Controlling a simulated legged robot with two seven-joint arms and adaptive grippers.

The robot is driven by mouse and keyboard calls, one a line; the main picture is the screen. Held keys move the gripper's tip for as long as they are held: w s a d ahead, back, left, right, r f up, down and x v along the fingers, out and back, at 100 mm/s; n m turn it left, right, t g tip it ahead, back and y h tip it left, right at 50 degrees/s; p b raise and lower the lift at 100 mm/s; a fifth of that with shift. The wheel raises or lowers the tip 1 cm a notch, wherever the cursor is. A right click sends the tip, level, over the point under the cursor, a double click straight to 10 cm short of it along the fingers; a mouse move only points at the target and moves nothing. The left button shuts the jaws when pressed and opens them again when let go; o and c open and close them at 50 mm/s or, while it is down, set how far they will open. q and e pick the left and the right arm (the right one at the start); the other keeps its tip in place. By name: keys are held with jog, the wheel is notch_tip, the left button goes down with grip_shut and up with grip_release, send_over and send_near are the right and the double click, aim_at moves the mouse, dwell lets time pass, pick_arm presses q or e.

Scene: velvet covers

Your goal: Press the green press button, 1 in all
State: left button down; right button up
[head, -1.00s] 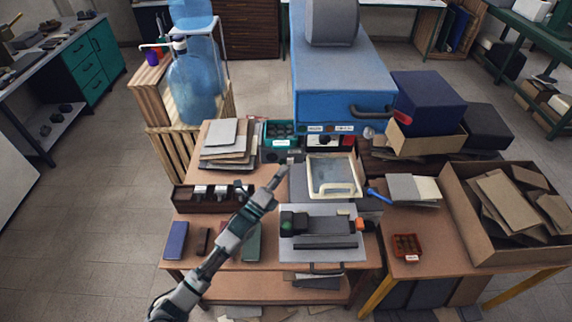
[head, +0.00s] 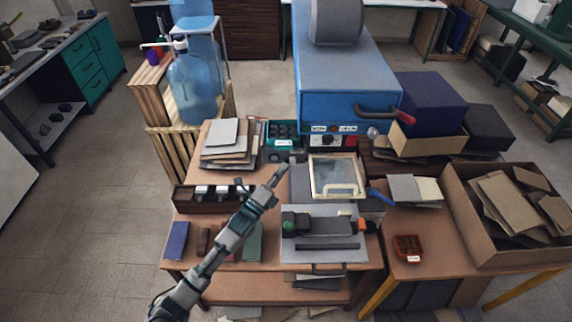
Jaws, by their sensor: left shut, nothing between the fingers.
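A round green button-like part (head: 289,225) shows at the left end of a black device on a grey plate (head: 349,254) at the front of the brown table. A blue press (head: 355,82) stands behind, with a small labelled front panel (head: 326,141); its tiny controls are too small to tell apart, with a red one among them. My left gripper (head: 280,172) is shut and empty. In the picture it lies above and left of the green part, apart from it, beside the pale-framed tray (head: 361,176). My right gripper is not in view.
Stacked sheets (head: 228,143) and a teal box (head: 283,137) lie left of the press. A dark rack (head: 188,198) stands at the left. A blue handle (head: 378,196), a red tray (head: 408,247) and a large cardboard box (head: 458,203) are at the right.

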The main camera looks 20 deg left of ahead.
pick_arm(q)
jog(key=shift+s, duration=0.15)
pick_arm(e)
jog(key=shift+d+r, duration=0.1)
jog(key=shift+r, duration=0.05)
pick_arm(q)
jog(key=shift+s+p, duration=0.4)
jog(key=shift+p, duration=0.15)
jog(key=shift+s, duration=0.15)
jog(key=shift+s+f, duration=0.1)
jog(key=shift+s+d, duration=0.15)
jog(key=shift+d, duration=0.05)
jog(key=s+p, duration=0.1)
jog(key=s, duration=0.1)
jog(key=s+d+p, duration=0.1)
jog(key=s+p, duration=0.1)
jog(key=shift+s+d, duration=0.1)
jog(key=shift+s, duration=0.2)
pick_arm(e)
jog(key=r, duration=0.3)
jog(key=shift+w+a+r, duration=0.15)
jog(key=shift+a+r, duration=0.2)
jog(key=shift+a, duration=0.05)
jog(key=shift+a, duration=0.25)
